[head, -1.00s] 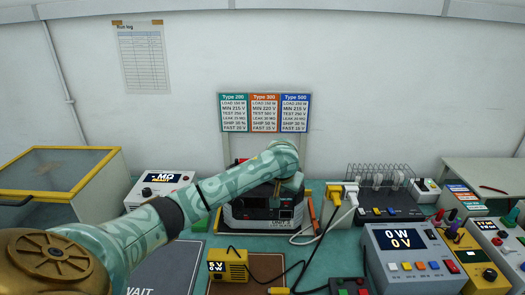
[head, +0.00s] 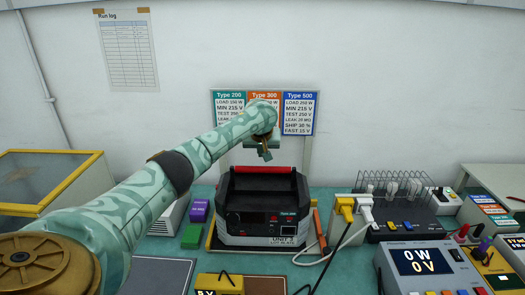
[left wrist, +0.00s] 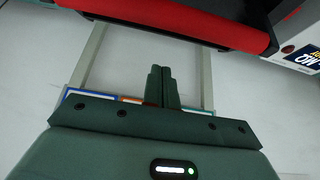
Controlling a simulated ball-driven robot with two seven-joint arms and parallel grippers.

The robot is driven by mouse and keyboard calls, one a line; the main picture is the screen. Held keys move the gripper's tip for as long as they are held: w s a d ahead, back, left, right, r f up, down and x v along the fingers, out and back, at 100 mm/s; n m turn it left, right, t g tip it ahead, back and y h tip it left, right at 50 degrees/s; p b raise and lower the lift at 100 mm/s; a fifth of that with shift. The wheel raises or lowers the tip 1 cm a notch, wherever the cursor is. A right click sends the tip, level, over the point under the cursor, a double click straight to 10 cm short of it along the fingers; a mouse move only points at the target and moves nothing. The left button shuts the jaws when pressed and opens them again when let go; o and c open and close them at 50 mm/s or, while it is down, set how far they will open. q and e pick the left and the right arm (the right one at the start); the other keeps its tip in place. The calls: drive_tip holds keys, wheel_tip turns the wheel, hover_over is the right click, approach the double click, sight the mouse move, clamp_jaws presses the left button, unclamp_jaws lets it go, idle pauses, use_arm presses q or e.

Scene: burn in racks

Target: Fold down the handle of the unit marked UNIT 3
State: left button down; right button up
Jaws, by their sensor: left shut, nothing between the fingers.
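The unit (head: 262,222) is a black and grey box with a small red display and a front label that reads UNIT 3. Its red handle bar (head: 264,170) runs across the top between dark sides; I cannot tell for sure whether it stands raised or lies folded. My left gripper (head: 266,155) is shut and empty, just above and behind the bar, with its fingers pointing down. In the left wrist view the shut fingers (left wrist: 161,72) are apart from the red bar (left wrist: 185,25), which crosses the top. My right gripper is not in view.
A sign board (head: 300,115) stands behind the unit, close to my gripper. Yellow and white plugs (head: 356,208) with cables stand at its right, beside a wire rack (head: 395,186). Green (head: 191,236) and purple (head: 199,211) blocks lie at its left. A yellow-rimmed case (head: 45,180) is farther left.

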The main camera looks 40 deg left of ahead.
use_arm(q)
drive_tip(key=s+d, duration=0.1)
drive_tip(key=s+d+f+p, duration=0.1)
drive_tip(key=shift+s, duration=0.35)
drive_tip(key=shift+d+f, duration=0.15)
drive_tip(key=shift+d, duration=0.05)
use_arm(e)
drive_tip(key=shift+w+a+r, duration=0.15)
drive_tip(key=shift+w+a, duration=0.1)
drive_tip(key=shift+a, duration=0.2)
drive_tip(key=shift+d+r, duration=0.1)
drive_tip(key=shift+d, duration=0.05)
